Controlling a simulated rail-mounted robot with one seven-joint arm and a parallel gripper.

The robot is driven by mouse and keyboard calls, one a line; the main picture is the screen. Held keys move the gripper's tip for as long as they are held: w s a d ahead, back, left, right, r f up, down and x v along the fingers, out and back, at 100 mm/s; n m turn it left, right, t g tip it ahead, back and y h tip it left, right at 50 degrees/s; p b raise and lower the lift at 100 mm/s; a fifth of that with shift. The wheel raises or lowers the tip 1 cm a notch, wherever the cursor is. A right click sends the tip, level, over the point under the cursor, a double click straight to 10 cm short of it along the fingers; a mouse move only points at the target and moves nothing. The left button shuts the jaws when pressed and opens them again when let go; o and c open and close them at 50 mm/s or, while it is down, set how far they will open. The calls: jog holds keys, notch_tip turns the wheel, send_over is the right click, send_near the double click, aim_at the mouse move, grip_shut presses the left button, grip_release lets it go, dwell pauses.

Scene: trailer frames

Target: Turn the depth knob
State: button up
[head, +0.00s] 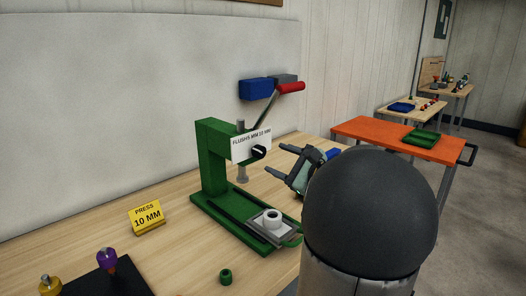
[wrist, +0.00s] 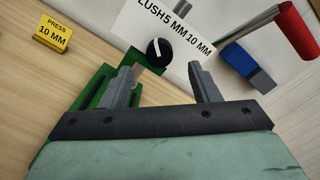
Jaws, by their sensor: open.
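The depth knob (head: 259,152) is a round black knob with a white mark, on the front of a green press (head: 214,160). A white label (head: 243,146) above it reads flush, 5 mm and 10 mm. In the wrist view the knob (wrist: 159,52) shows beyond and between my fingertips, its white mark pointing roughly up toward the label. Which setting it marks I cannot tell for sure. My gripper (head: 276,160) is open and empty, to the right of the knob and apart from it. Its two fingers also show in the wrist view (wrist: 160,74).
A yellow sign (head: 147,217) reads "PRESS 10 MM". The press has a red-tipped lever (head: 291,87) beside a blue block (head: 256,89). A white ring-shaped part (head: 273,218) sits on the press base. A purple knobbed piece (head: 107,260) and a small green ring (head: 226,276) are in front.

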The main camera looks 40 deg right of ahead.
aim_at(262, 153)
jog(key=w, duration=0.4)
jog(key=w+a, duration=0.1)
jog(key=w, duration=0.1)
jog(key=shift+w+p, duration=0.2)
jog(key=shift+p, duration=0.15)
jog(key=shift+d, duration=0.1)
jog(key=shift+c, duration=0.4)
jog(key=c, duration=0.9)
